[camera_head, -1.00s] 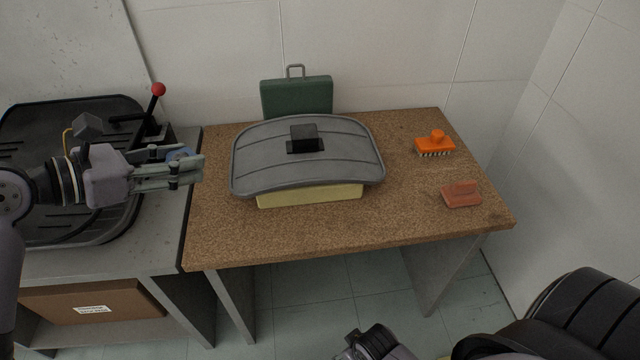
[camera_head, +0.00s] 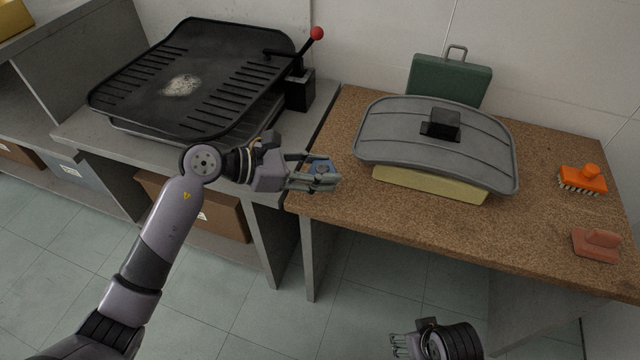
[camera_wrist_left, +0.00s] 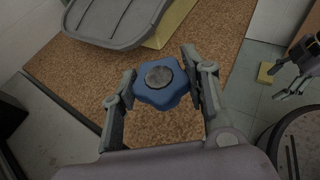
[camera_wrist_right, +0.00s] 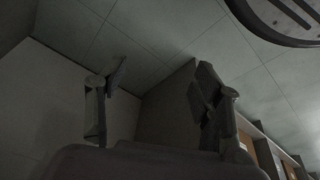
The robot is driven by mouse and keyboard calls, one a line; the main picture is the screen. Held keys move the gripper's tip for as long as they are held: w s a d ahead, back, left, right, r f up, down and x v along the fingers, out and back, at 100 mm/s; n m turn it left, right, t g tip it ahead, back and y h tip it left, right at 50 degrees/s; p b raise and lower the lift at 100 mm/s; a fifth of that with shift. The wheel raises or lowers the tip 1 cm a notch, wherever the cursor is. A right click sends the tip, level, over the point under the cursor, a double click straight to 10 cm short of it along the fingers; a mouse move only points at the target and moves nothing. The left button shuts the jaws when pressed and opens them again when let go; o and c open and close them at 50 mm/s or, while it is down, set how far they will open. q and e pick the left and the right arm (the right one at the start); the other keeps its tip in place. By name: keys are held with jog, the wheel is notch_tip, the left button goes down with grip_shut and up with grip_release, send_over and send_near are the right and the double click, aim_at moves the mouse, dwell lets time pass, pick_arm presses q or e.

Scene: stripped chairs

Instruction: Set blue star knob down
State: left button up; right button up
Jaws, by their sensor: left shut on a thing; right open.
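The blue star knob (camera_wrist_left: 161,83) has a grey round disc on its face and sits between the two fingers of my left gripper (camera_wrist_left: 160,92). In the head view my left gripper (camera_head: 322,177) is over the left front corner of the brown tabletop (camera_head: 340,211), with the knob (camera_head: 321,167) partly hidden by the fingers. I cannot tell from these frames whether the knob touches the tabletop. My right gripper (camera_head: 402,344) is low in front of the table, open and empty; its spread fingers also show in the right wrist view (camera_wrist_right: 158,95).
A grey lid with a black handle (camera_head: 437,143) lies on a yellow block (camera_head: 430,184) on the table. A green case (camera_head: 449,79), an orange brush (camera_head: 583,180) and a reddish block (camera_head: 596,245) are further off. A black slotted tray (camera_head: 200,80) is at left. The table's front strip is clear.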

aim_at(320, 194)
pick_arm(q)
notch_tip(320, 194, down, 4)
jog(key=shift+r+b, duration=0.25)
jog(key=shift+b, duration=0.1)
jog(key=shift+f, duration=0.2)
pick_arm(e)
jog(key=v, duration=0.2)
jog(key=shift+w+r, duration=0.1)
jog(key=shift+r, duration=0.3)
pick_arm(q)
jog(key=shift+f, duration=0.1)
jog(key=o, duration=1.1)
pick_arm(e)
jog(key=shift+r, duration=0.35)
